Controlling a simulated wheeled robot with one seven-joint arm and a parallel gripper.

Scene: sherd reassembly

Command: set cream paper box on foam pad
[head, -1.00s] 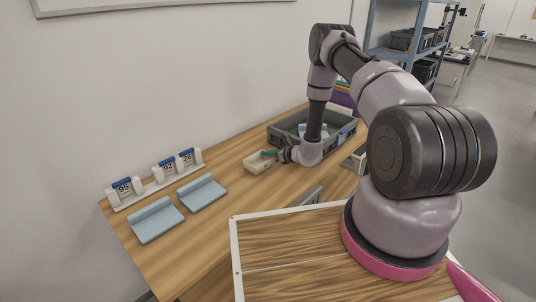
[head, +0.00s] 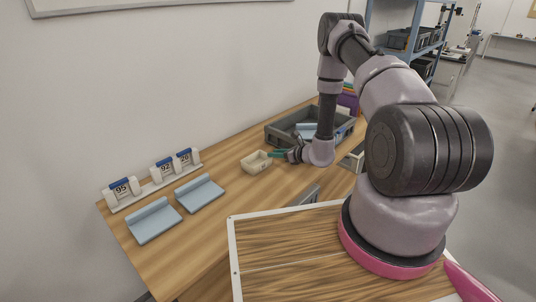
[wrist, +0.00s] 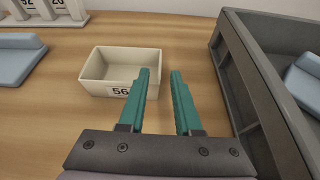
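The cream paper box (head: 257,163) is open-topped and stands upright on the wooden table. In the wrist view the box (wrist: 103,72) shows a label reading 56. My gripper (head: 272,154) is at the box's right side; its teal fingers (wrist: 160,73) are apart. The left fingertip overlaps the box's right wall in the wrist view, and the right fingertip is outside it. I cannot tell whether they touch it. Two light blue foam pads, a nearer one (head: 154,224) and a farther one (head: 200,196), lie empty at the table's left. Part of a pad (wrist: 18,62) shows in the wrist view.
A grey tray (head: 280,138) holding a light blue piece (head: 306,130) stands right of the box. A white stand with number cards (head: 162,172) is along the wall behind the pads. Bare table lies between the pads and the box.

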